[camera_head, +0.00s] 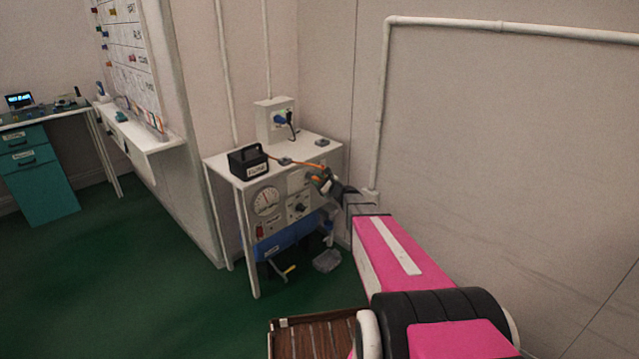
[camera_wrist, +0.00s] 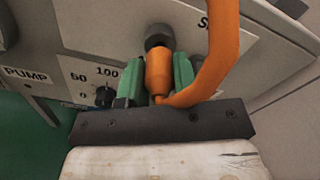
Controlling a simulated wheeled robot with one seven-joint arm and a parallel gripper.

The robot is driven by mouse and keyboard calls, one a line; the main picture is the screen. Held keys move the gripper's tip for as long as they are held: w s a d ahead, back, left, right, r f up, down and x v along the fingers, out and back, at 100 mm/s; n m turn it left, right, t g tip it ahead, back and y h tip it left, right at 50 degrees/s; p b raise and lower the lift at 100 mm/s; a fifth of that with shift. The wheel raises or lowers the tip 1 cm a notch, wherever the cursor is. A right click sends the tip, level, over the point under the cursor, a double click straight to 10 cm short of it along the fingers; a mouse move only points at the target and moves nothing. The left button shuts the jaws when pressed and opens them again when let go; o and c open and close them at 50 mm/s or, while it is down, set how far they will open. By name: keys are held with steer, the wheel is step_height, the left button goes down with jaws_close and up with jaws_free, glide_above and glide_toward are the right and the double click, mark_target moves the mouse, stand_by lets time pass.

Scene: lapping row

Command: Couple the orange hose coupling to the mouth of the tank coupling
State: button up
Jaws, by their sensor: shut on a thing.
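My gripper (camera_wrist: 157,80) has green fingers shut on the orange hose coupling (camera_wrist: 159,70), one finger on each side. The orange hose (camera_wrist: 222,45) loops from the coupling up past the right finger. A dark round fitting (camera_wrist: 158,37) sits straight ahead of the coupling's tip, against the pale panel, and looks like the tank coupling. The tip meets or overlaps it in the wrist view; I cannot tell whether they are joined. In the head view my gripper (camera_head: 327,184) is at the bench front's right side, and the fitting is hidden there.
The white bench (camera_head: 310,150) carries a black box (camera_head: 248,161) and a socket box (camera_head: 274,118). Its front has a round gauge (camera_head: 266,201) and a knob (camera_head: 298,208). A blue tank (camera_head: 288,240) is underneath. A grey bin (camera_head: 327,261) stands on the floor. A wall is close right.

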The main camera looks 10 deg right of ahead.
steer(key=shift+x, duration=0.8)
steer(key=o, duration=1)
steer(key=v, duration=1)
steer(key=shift+s+d, duration=0.25)
steer(key=shift+s, duration=0.1)
